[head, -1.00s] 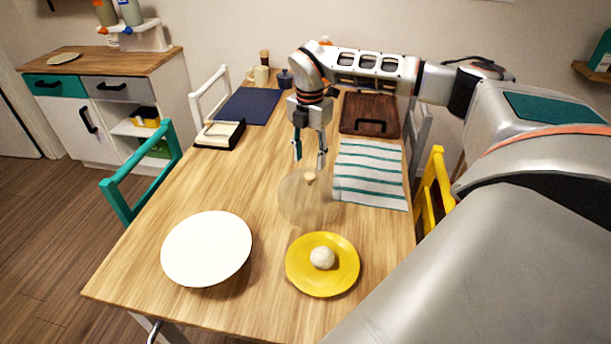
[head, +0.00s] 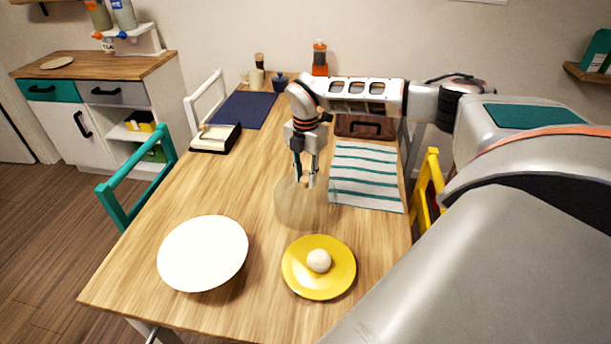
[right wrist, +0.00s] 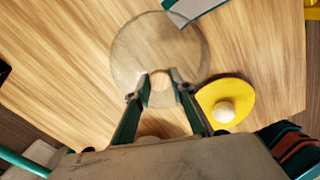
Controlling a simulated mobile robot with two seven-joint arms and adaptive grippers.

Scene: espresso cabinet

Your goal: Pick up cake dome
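The cake dome (head: 298,212) is clear and see-through with a small light wooden knob on top. It stands on the table behind the yellow plate (head: 318,285), which holds a small round pale ball (head: 318,260). My right gripper (head: 306,181) points down at the dome's top, its fingers apart on either side of the knob. In the right wrist view the dome (right wrist: 135,50) lies below the open fingers (right wrist: 158,86), with the knob between them. I cannot tell whether the fingers touch the knob. My left gripper is not in view.
A white plate (head: 203,253) is at the front left. A striped cloth (head: 366,180) lies right of the dome, with a dark wooden tray (head: 365,126) behind it. A navy mat (head: 244,110) lies farther back. Bare table separates the dome from the white plate.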

